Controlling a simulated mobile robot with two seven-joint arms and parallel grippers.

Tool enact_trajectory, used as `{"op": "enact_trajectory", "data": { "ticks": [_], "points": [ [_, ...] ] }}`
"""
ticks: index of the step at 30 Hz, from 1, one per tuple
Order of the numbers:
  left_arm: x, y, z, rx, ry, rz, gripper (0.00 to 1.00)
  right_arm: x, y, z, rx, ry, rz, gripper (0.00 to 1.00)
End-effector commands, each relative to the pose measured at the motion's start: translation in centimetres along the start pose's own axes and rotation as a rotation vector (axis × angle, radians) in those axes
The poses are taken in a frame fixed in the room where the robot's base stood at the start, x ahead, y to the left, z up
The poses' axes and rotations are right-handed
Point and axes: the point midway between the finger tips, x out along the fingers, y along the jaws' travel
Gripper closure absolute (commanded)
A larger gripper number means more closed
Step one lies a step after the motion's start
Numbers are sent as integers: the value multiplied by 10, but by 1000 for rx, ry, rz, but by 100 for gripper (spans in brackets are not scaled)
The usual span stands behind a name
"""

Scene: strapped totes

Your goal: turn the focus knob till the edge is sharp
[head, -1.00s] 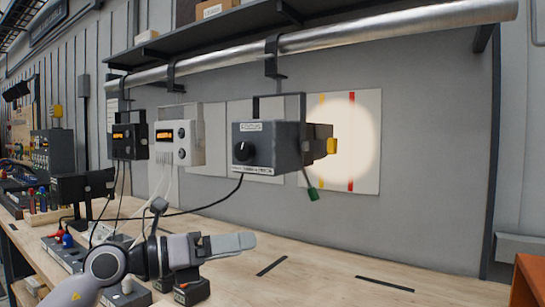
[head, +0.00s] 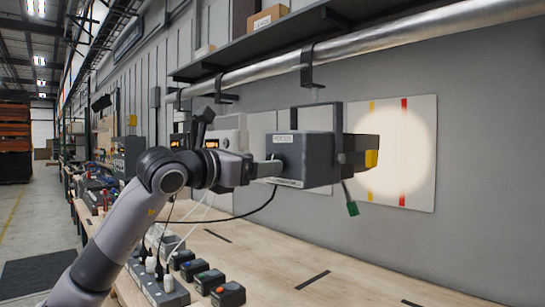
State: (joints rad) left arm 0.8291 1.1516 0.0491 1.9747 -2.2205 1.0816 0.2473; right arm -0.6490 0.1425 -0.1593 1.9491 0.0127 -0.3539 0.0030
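The grey focus box (head: 310,158) hangs under the pipe, with a label on its upper front and a yellow part (head: 371,158) at its right end. My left gripper (head: 270,169) is at the box's front face, where its fingers and wrist hide the knob. I cannot tell whether the fingers are closed around the knob. A round, pale light spot (head: 392,150) falls on the white panel (head: 420,192) with yellow and red stripes. Its edge looks soft. My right gripper is not in view.
A green-tipped lever (head: 352,208) hangs below the box, and a black cable (head: 258,207) loops beneath it. Several small battery-like blocks (head: 208,280) stand on the wooden bench (head: 285,262). The bench below the panel is mostly clear. A metal pipe (head: 380,40) runs overhead.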

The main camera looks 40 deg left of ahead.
Motion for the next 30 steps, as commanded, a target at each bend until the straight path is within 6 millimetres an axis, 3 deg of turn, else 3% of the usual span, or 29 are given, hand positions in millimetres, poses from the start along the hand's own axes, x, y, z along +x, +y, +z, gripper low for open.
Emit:
{"op": "enact_trajectory", "data": {
  "ticks": [7, 18, 23, 24, 30],
  "points": [
    [33, 0, 3, -2, -1, -2, 25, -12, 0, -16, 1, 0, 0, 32],
    [40, -1, 0, 0, 0, -3, 25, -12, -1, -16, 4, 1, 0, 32],
    [40, -1, 0, 0, 0, -3, 77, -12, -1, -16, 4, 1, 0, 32],
    [40, -1, 0, 0, 0, -3, 81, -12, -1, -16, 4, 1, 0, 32],
    [39, -1, -2, 50, -6, -1, 81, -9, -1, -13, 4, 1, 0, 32]
  ]
}}
